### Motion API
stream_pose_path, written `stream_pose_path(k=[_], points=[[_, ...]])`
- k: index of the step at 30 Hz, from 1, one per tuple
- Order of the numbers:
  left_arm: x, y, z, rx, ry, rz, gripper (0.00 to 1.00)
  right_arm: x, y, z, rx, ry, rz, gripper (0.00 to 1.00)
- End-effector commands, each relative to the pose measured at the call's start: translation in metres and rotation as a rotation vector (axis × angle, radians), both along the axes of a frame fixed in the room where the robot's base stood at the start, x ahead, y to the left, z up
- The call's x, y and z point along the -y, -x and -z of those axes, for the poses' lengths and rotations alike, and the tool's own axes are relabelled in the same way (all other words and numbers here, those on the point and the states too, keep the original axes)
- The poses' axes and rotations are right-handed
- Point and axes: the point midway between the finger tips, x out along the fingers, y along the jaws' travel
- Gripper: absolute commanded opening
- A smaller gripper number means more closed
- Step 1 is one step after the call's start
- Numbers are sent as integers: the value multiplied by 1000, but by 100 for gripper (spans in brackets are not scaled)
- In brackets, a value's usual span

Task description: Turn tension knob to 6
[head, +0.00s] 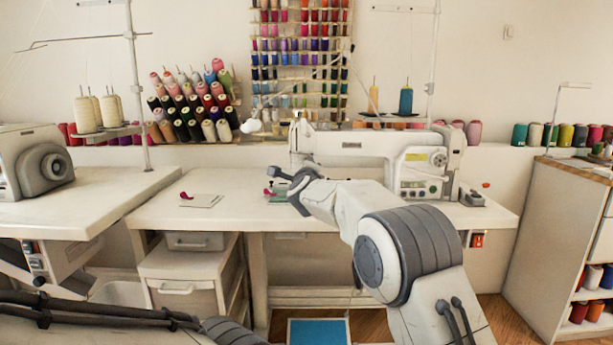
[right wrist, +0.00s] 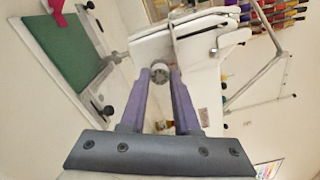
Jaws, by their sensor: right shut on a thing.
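The white sewing machine (head: 365,160) stands on the white table at the centre of the head view. My right gripper (head: 282,180) reaches to its left end. In the right wrist view, the small round grey tension knob (right wrist: 159,73) sits between the tips of the two purple fingers of my right gripper (right wrist: 160,76), which are shut on it. The knob's numbers are too small to read. In the head view the arm and gripper hide the knob. My left gripper is not in view; only part of my left arm shows at the bottom left.
In the right wrist view, a green pad (right wrist: 75,50) with pink cloth lies beside the machine head. A white square with a pink piece (head: 200,201) lies on the table at left. Another machine (head: 35,165) stands far left. Thread spools line the wall ledge.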

Motion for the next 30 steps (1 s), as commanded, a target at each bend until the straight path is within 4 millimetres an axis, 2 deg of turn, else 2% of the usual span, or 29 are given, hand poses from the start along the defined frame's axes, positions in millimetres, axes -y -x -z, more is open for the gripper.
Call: stream_pose_path(k=[1, 9, 30], points=[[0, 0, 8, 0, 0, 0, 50, 1, 0, 4, 0, -45, 2, 0], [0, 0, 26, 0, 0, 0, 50, 1, 0, 5, -1, -301, 3, 0], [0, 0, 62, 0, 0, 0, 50, 0, -1, 5, -4, -950, 2, 0]])
